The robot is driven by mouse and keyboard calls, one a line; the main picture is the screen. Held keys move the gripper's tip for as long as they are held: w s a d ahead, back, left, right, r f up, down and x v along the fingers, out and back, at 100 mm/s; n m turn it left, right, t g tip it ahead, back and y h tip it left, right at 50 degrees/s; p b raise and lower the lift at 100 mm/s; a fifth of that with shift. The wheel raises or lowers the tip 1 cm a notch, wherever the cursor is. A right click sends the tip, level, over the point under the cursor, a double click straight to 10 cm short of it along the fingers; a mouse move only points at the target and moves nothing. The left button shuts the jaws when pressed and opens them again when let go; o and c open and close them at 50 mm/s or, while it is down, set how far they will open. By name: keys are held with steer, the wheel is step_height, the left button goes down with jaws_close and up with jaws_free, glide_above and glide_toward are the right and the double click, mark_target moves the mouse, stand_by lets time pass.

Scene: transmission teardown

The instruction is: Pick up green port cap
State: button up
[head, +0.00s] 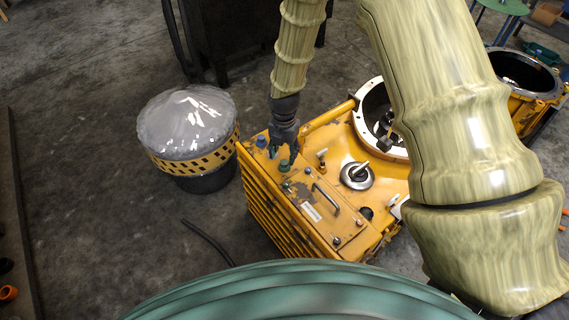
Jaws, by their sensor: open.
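The green port cap (284,166) stands on the left part of the yellow transmission housing's top face. My gripper (283,152) points down just above and behind it, with its dark fingers apart and nothing seen between them. I cannot tell whether a finger touches the cap. A blue cap (261,142) stands to the left of the gripper on the same face.
The yellow housing (335,160) also bears a handle (327,199), a round metal fitting (357,175) and a large round opening. A grey-covered drum (188,128) stands left of the housing. My arm hides part of the right side.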

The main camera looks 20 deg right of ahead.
mark_target(284, 161)
steer(key=shift+w+d+f, duration=0.15)
steer(key=shift+f, duration=2.1)
jaws_close()
